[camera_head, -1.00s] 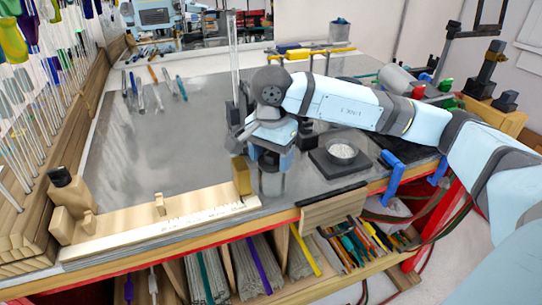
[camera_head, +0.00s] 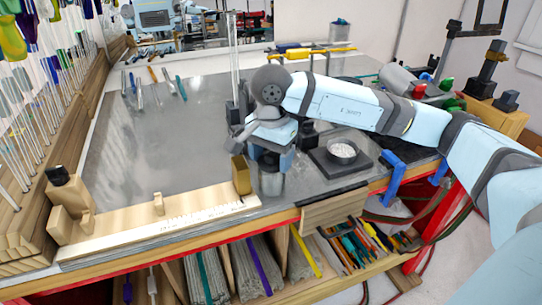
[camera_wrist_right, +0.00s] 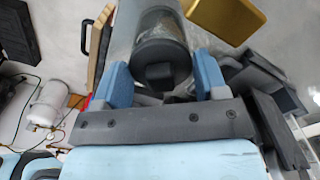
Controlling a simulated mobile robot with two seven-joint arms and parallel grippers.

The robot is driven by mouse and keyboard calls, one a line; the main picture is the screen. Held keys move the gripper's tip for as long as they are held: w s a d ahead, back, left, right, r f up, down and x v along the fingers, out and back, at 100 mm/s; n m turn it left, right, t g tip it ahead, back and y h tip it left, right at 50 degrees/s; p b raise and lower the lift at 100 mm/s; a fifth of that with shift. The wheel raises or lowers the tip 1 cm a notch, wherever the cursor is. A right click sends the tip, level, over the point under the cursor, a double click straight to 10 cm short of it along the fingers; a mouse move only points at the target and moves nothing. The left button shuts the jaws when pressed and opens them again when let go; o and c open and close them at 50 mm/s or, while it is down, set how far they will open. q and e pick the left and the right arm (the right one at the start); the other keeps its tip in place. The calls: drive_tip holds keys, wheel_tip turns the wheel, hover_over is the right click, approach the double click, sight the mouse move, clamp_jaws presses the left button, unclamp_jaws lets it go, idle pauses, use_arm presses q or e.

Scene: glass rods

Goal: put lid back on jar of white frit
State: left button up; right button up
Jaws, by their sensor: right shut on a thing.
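A clear jar (camera_head: 271,185) stands near the front edge of the bench, directly below my right gripper (camera_head: 270,163). In the right wrist view, a dark round lid (camera_wrist_right: 158,52) with a square knob (camera_wrist_right: 160,74) lies between my blue fingers, which are shut on it. The clear wall of the jar (camera_wrist_right: 145,17) shows around and beyond the lid. I cannot tell from these views whether the lid touches the jar rim. The jar's contents are mostly hidden by the lid and gripper. My left gripper is not in view.
A small dish of white grains (camera_head: 342,149) sits on a black scale (camera_head: 325,164) to the right. A brass-coloured block (camera_head: 240,176) stands close to the jar's left, by a wooden ruler board (camera_head: 160,219). Glass rods stand upright behind my gripper. The bench's left middle is clear.

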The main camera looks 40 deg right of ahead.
drive_tip(key=shift+f+b, duration=0.1)
drive_tip(key=shift+b, duration=0.25)
idle(0.3)
idle(0.4)
drive_tip(key=o, duration=1.1)
drive_tip(key=shift+c, duration=0.2)
drive_tip(key=shift+r, duration=0.2)
drive_tip(key=shift+r+p, duration=1.45)
drive_tip(key=shift+r, duration=1.95)
